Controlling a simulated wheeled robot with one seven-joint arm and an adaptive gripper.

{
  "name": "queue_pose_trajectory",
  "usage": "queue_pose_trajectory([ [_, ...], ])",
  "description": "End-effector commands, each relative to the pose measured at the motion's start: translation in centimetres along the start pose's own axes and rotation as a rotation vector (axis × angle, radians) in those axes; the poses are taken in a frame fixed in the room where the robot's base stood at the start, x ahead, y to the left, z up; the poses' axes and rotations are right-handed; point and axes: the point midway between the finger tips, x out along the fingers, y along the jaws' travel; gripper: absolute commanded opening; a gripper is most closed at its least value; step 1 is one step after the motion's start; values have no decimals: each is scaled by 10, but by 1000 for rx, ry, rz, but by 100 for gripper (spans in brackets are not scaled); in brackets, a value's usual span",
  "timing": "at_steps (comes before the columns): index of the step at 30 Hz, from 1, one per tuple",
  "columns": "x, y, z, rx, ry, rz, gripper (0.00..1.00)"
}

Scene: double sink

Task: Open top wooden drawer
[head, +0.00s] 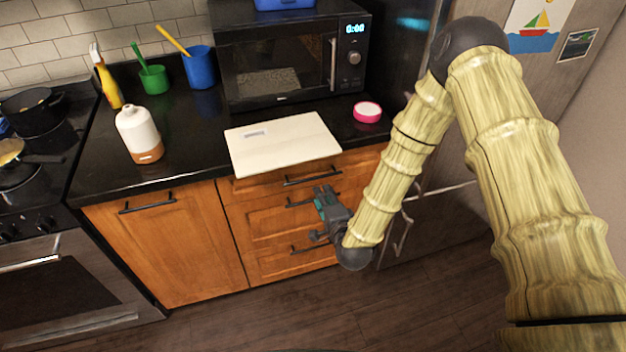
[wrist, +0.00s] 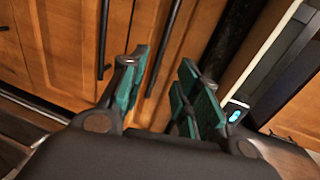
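The top wooden drawer (head: 262,187) sits just under the counter edge and looks shut. Its dark bar handle (head: 312,180) shows above my gripper (head: 324,204), which is in front of the drawer stack. In the wrist view, my gripper (wrist: 160,88) is open with green-padded fingers and nothing between the pads. The top drawer's handle (wrist: 164,48) appears in the gap between the fingers, beyond the tips; I cannot tell if they touch. The middle drawer's handle (wrist: 103,40) lies left of the fingers in that view.
A white board (head: 283,143) lies on the counter above the drawers, overhanging the front edge. A microwave (head: 290,55), a pink round container (head: 367,111) and a white bottle (head: 138,134) stand there too. A fridge (head: 440,225) is close right of the drawers. The floor in front is clear.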

Motion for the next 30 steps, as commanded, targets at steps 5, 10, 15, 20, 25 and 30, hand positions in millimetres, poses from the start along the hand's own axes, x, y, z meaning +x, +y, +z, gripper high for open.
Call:
queue_pose_trajectory([
  [5,15,-4,0,5,0,-7,32],
  [10,41,-4,0,4,1,-6,32],
  [15,69,-4,1,4,-1,-5,32],
  [20,90,-3,1,3,-1,-5,32],
  [25,103,-2,0,4,0,-3,32],
  [30,108,-1,0,4,1,-3,32],
])
